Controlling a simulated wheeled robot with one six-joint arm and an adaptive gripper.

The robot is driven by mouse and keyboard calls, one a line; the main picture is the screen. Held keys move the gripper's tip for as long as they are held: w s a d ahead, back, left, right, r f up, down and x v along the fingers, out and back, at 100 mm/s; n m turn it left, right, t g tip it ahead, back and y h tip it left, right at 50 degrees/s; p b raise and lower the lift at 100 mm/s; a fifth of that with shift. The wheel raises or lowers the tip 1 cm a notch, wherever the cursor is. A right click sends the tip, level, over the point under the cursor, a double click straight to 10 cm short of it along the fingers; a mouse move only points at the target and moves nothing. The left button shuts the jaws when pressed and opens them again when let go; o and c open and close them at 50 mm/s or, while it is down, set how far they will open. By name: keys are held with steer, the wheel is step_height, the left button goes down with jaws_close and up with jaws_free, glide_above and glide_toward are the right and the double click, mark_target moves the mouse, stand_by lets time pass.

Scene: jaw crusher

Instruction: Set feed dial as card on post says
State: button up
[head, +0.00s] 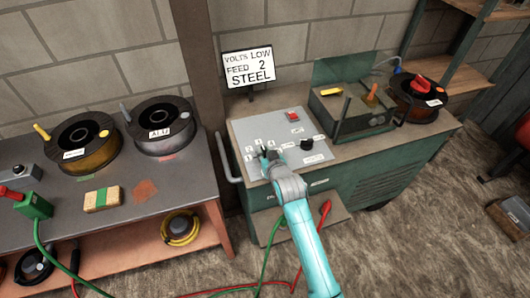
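The card (249,67) on a short post stands at the back of the welder cabinet and reads "VOLTS LOW, FEED 2, STEEL". The sloped grey control panel (255,128) lies in front of it. Small number tags, among them 2 and 3, stand in an arc on the panel's left part. My gripper (267,153) reaches down at this arc and hides the dial there, so its pointer cannot be read. Whether the fingers touch or grip it cannot be told. A black knob (307,144) with small labels sits to the right, apart from my gripper.
A red switch (293,115) sits at the panel's top. An open green box (350,112) and a dark spool (418,101) stand to the right. The left bench (125,205) holds two spools, a sponge and a green clamp. Cables cross the floor.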

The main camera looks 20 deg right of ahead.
jaws_close()
steer(key=shift+d+n+y, duration=0.1)
steer(key=shift+n+y, duration=0.3)
steer(key=shift+y, duration=0.1)
steer(key=shift+f+n+g+y, duration=0.1)
steer(key=shift+n+g+y, duration=0.6)
steer(key=shift+n+y, duration=1.4)
steer(key=o, duration=0.7)
jaws_free()
steer(key=shift+c, duration=0.2)
